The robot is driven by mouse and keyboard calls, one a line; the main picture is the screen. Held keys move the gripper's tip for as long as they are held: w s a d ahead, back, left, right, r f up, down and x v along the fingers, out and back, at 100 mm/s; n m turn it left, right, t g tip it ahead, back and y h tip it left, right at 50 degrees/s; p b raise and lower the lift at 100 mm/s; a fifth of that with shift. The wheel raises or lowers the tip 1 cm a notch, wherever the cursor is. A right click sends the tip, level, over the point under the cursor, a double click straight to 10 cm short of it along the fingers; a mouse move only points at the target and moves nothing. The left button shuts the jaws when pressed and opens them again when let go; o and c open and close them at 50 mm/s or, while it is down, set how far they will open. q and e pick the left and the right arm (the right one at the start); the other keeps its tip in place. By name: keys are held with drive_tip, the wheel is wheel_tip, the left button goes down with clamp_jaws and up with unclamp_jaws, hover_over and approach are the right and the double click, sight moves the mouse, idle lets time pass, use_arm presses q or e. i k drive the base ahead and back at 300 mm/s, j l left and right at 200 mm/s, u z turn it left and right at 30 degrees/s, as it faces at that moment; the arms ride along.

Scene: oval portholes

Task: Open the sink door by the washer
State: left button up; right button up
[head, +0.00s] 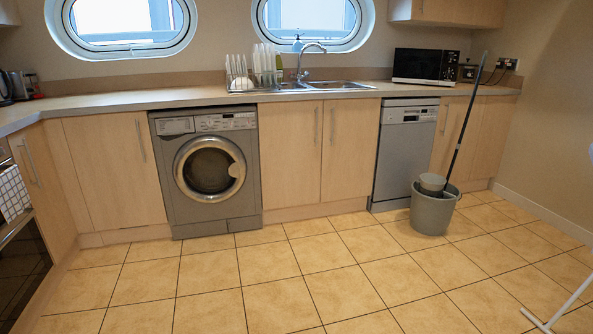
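The grey front-loading washer (209,170) stands under the counter, left of the middle. Right beside it is the sink door by the washer (289,155), a light wood panel that is shut, with a vertical bar handle (315,126) near its right edge. A second sink door (348,152) adjoins it on the right, also shut, with its handle (332,126) near its left edge. The steel sink (315,86) with a tap is above both doors. Neither of my grippers is in view.
A grey bucket (434,213) with a mop (465,120) stands in front of the dishwasher (404,152). A white stand leg (545,325) lies low at the right. The tiled floor (270,270) before the sink doors is clear. A dish rack (252,82) is on the counter.

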sight(290, 132)
drive_tip(key=i+l+z, duration=0.3)
drive_tip(key=i, duration=0.45)
drive_tip(key=i+z, duration=0.3)
drive_tip(key=i, duration=0.45)
